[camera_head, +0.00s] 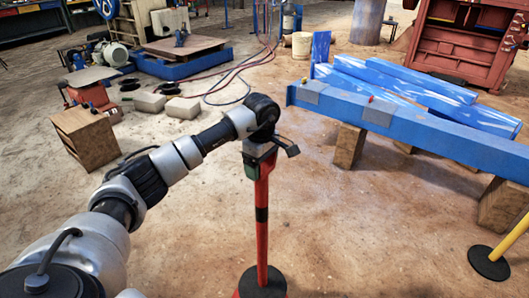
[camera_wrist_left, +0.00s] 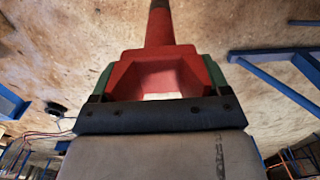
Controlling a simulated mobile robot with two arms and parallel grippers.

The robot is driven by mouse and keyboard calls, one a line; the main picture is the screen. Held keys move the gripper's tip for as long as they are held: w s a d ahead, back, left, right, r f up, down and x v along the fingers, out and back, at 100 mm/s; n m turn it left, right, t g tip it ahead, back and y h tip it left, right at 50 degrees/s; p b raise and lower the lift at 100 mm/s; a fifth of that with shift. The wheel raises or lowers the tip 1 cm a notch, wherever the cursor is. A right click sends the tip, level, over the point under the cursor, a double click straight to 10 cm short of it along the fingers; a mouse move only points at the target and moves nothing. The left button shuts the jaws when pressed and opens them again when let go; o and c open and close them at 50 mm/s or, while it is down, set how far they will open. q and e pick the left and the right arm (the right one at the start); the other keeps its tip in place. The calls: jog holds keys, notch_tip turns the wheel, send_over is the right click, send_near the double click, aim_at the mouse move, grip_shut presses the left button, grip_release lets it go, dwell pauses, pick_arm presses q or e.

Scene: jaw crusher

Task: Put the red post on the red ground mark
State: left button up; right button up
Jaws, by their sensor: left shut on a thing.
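The red post (camera_head: 262,232) stands upright in the lower middle of the head view, with a black band on its shaft and a dark round base (camera_head: 262,283). My left gripper (camera_head: 262,160) is shut on the top of the post. In the left wrist view the post's red head (camera_wrist_left: 160,72) sits between the jaws, and its shaft runs away from the camera. A little red, perhaps the red ground mark (camera_head: 237,294), shows at the edge of the base, cut by the frame. I cannot tell whether the base touches the ground. My right gripper is out of view.
A yellow post (camera_head: 511,236) on a dark base stands at the right edge. A long blue beam (camera_head: 420,128) rests on wooden blocks behind it. A wooden box (camera_head: 87,138) and pale blocks (camera_head: 150,102) lie at left. The dirt floor between is open.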

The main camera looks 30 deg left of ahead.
pick_arm(q)
jog(key=s+f, duration=0.1)
jog(key=s+d+f, duration=0.1)
jog(key=s, duration=0.1)
jog(key=s+f, duration=0.1)
jog(key=shift+s+d, duration=0.25)
jog(key=shift+s, duration=0.15)
notch_tip(320, 180, down, 3)
jog(key=shift+f, duration=0.4)
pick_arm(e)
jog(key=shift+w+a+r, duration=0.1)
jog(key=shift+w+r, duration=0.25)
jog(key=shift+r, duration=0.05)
pick_arm(q)
jog(key=o, duration=1.4)
jog(key=shift+f, duration=0.2)
jog(key=o, duration=0.4)
jog(key=shift+s, duration=0.1)
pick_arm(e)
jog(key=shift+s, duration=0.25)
pick_arm(q)
jog(key=shift+r, duration=0.1)
